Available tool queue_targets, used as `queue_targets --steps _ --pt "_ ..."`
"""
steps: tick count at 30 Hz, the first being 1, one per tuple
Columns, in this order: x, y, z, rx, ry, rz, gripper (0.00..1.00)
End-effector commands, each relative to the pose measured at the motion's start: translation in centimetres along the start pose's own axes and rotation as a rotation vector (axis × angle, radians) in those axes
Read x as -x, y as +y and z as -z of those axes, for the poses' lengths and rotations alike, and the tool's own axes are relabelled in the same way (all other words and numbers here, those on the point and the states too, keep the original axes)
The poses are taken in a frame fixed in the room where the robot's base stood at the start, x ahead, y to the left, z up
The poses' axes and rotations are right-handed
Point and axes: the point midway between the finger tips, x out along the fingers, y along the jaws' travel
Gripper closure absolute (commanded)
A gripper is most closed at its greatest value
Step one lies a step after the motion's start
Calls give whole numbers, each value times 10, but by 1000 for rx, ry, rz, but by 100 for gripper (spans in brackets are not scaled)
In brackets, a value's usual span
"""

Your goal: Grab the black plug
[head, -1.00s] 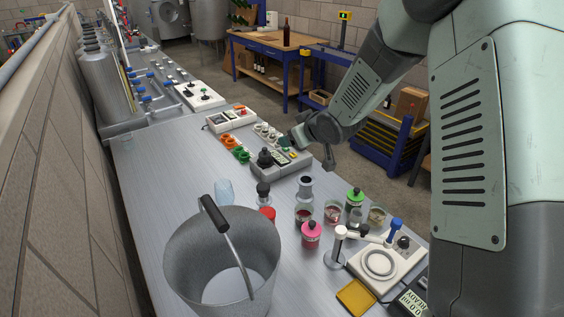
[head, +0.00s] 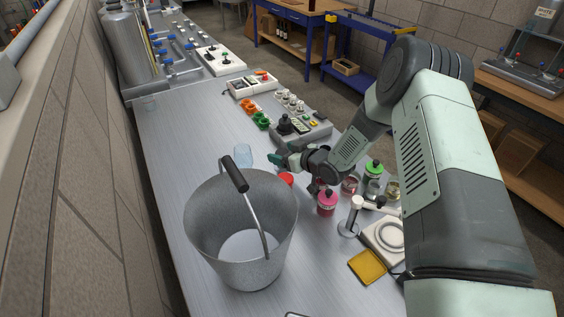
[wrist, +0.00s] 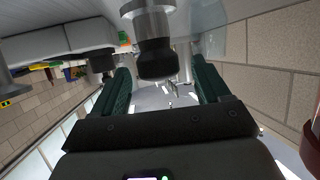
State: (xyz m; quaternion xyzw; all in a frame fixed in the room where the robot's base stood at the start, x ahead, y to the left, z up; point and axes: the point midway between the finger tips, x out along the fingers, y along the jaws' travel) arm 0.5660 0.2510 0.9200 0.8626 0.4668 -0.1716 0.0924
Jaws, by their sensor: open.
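My gripper (head: 279,160) is low over the steel bench, beside the bucket's far right rim. In the wrist view, its two dark green fingers (wrist: 163,88) are spread apart with nothing gripped. A black plug (wrist: 156,58) with a pale, shiny part above it in the picture shows between and beyond the fingertips, a little above the picture's middle. It does not clearly touch either finger. In the head view my gripper and wrist hide that spot, so the plug cannot be made out there.
A metal bucket (head: 197,236) with a black-gripped handle stands close to my gripper. A clear glass (head: 244,154), a red-topped item (head: 287,178) and a pink bottle (head: 327,202) are near. A control box with a black knob (head: 284,124) stands behind. The bench's left side is clear.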

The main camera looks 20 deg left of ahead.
Motion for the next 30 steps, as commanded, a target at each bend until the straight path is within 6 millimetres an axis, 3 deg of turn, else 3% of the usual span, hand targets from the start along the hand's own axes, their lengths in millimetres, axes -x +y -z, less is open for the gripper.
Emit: queue_targets --steps 6,15,26,30 --pt "-28 0 -4 2 1 0 24" --pt "-31 0 -3 0 0 -2 26" --pt "-31 0 -3 0 -1 -2 81" --pt "-31 0 -3 1 0 -2 84"
